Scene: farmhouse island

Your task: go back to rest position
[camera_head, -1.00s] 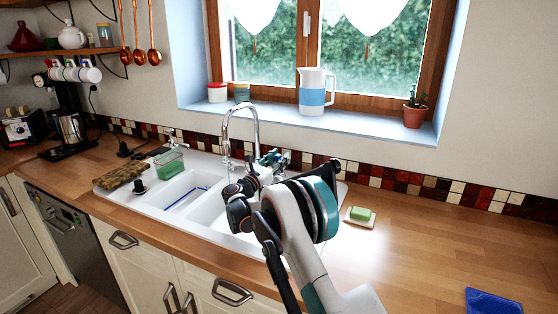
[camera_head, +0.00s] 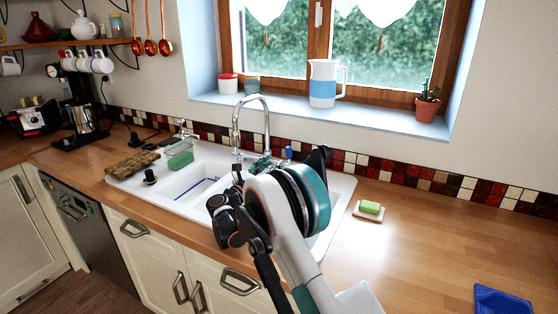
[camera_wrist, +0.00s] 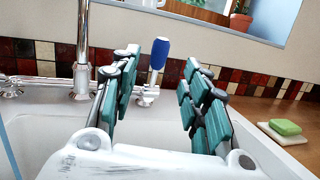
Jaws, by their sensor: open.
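My gripper shows in the wrist view (camera_wrist: 158,100) with its two green-padded fingers spread apart and nothing between them. It is over the white sink (camera_wrist: 45,125), in front of the faucet (camera_wrist: 82,50). A blue-handled brush or tool (camera_wrist: 159,55) stands upright behind the gap between the fingers, apart from them. In the head view my arm reaches over the sink (camera_head: 150,198) and hides most of the gripper and the right part of the basin.
A green soap on a dish (camera_head: 369,209) lies right of the sink. A green container (camera_head: 180,156) and brown cloth (camera_head: 133,163) are on its left side. A blue item (camera_head: 502,302) lies at the counter's (camera_head: 430,240) front right. The counter between is clear.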

